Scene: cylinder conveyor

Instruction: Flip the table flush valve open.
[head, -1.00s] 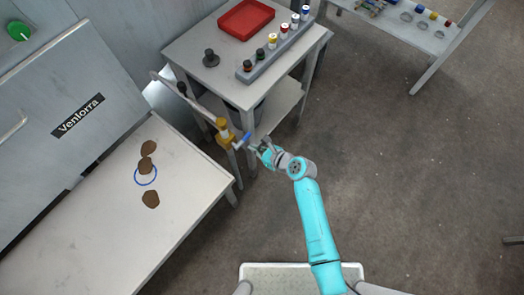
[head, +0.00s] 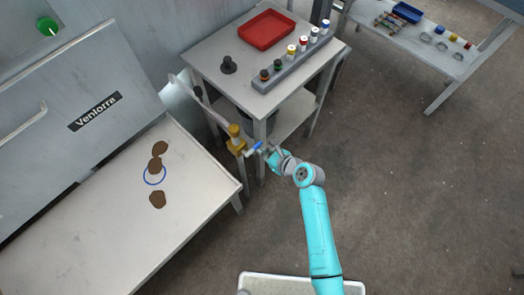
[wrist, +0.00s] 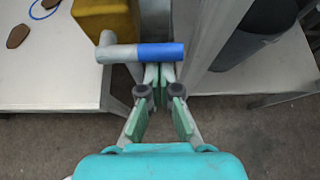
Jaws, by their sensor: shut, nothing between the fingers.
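The flush valve has a yellow body (head: 236,144) on a grey pipe between the white table and the cart. Its lever has a blue grip (head: 256,147) that points right, toward my gripper. In the wrist view the blue grip (wrist: 160,52) lies level across the picture, joined to a grey arm, with the yellow body (wrist: 104,16) behind it at the upper left. My gripper (head: 269,149) is shut and empty. In the wrist view its fingertips (wrist: 159,72) are together just below the blue grip; I cannot tell whether they touch it.
The white table (head: 90,230) with brown pieces and a blue ring is at the left. The cart (head: 205,62) with a red tray (head: 266,30) and a rack of small bottles (head: 290,62) stands behind the valve. Open floor (head: 420,190) lies to the right.

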